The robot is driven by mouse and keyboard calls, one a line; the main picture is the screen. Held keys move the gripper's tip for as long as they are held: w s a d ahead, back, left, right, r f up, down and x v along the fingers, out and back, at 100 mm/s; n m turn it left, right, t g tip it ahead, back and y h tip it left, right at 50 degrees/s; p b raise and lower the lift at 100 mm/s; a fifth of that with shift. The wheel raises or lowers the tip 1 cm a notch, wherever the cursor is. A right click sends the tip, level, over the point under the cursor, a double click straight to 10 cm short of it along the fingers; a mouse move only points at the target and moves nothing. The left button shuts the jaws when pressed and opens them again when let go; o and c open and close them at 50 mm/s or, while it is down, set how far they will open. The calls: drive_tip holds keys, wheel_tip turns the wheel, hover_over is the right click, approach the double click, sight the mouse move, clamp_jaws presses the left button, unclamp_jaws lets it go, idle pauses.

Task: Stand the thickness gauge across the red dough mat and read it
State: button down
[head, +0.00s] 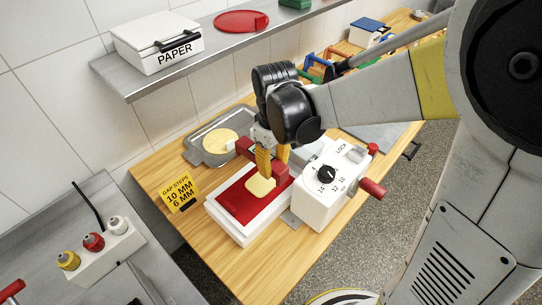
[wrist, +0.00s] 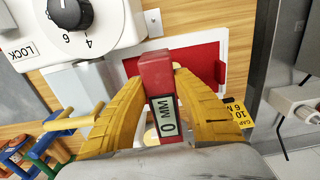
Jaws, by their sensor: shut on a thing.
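My gripper (head: 268,170) has yellow fingers and is shut on the red thickness gauge (head: 276,165). In the wrist view my gripper (wrist: 162,85) has a finger on each side of the gauge (wrist: 157,68), and its display reads 0 MM. The red dough mat (head: 231,206) lies on a white base in front of the roller machine. A pale yellow dough piece (head: 260,187) lies on the mat, close to the fingertips. The red mat (wrist: 200,62) also shows behind the gauge in the wrist view. I cannot tell whether the gauge's lower end touches the mat.
A white machine (head: 315,205) with a black dial, a LOCK label and a red handle stands right of the mat. A grey tray (head: 197,157) with round dough is behind. A shelf (head: 190,65) overhangs the back.

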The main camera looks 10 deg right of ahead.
drive_tip(key=b, duration=0.6)
hover_over(273, 192)
drive_tip(key=shift+f, duration=3.85)
drive_tip(key=shift+f+b, duration=0.6)
drive_tip(key=shift+f, duration=0.05)
drive_tip(key=c, duration=0.9)
unclamp_jaws()
drive_tip(key=shift+c, duration=0.2)
drive_tip(key=shift+r, duration=0.1)
